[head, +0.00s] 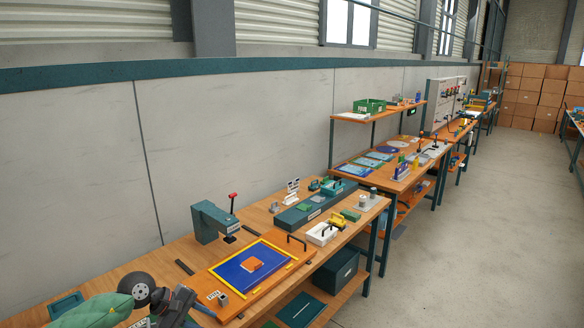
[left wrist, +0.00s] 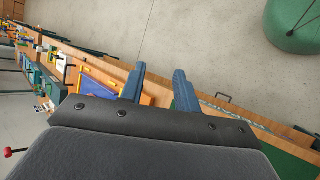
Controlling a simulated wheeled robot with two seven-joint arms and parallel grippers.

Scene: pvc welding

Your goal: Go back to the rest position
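My left gripper (left wrist: 160,75) shows its two blue fingers in the left wrist view. They stand apart, with nothing held between them. The wooden workbench (left wrist: 155,90) is seen beyond the gap. In the head view my left gripper (head: 176,306) is at the bottom left, over the near end of the workbench (head: 165,262). Its fingertips are hard to make out there. My right gripper is in neither view.
On the bench lie a blue panel (head: 232,267) in a yellow frame with an orange block (head: 253,265) on it, a teal press (head: 212,222) with a red-knobbed lever, and a white box (head: 320,235). More benches stretch away along the wall. The floor (head: 450,270) at right is clear.

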